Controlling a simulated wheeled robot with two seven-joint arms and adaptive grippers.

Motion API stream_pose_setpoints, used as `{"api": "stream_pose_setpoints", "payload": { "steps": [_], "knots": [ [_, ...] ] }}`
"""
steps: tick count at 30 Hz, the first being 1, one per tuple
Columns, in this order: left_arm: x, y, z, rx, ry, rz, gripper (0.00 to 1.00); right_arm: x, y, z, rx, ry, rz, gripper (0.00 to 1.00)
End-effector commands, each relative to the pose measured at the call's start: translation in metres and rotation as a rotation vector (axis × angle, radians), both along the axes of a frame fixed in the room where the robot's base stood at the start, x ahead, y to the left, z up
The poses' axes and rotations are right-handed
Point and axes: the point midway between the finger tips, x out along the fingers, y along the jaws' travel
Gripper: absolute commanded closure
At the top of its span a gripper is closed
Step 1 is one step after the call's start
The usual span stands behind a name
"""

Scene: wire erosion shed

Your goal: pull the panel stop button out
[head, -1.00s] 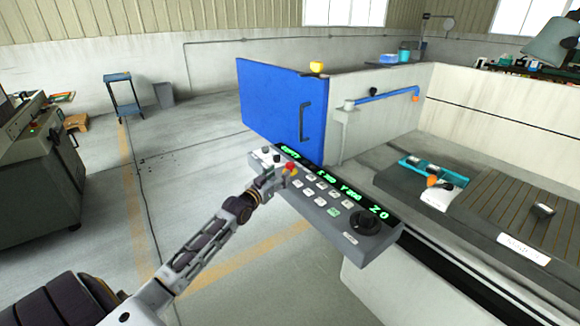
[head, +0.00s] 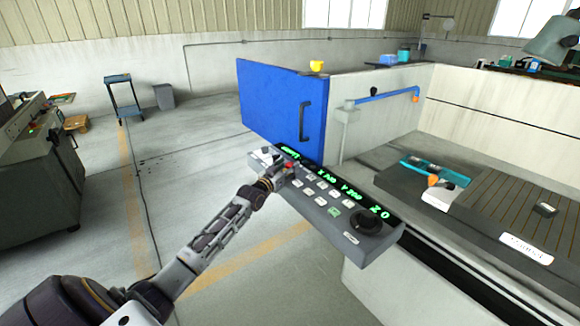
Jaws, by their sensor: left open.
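The grey control panel (head: 350,243) has a lit green display, several pale keys and a black dial at its near right end. The red stop button (head: 289,165) is at its far left end, partly hidden by my gripper. My left gripper (head: 281,172) is open and its fingers are at the button's near left side. Whether they touch the button, or stand around it, I cannot tell. My right gripper is not in view.
A blue door (head: 281,103) with a dark handle stands behind the panel. The machine bed (head: 505,205) with a slatted top is to the right. Open concrete floor (head: 195,185) lies to the left. A blue trolley (head: 123,98) stands farther back.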

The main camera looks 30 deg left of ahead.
Motion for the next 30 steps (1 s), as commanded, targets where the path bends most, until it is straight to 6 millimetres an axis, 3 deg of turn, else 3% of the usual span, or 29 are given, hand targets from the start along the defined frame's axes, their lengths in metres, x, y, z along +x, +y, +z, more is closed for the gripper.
{"api": "stream_pose_setpoints", "payload": {
  "steps": [11,23,30],
  "knots": [
    [0.019,0.0,0.0,0.002,0.0,0.0,0.47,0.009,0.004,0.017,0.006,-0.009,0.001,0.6],
    [0.02,0.0,0.0,0.001,0.0,0.0,0.47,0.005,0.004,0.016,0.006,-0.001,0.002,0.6],
    [0.02,0.0,0.0,0.001,0.0,0.0,0.77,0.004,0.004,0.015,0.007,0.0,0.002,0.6]
  ]
}}
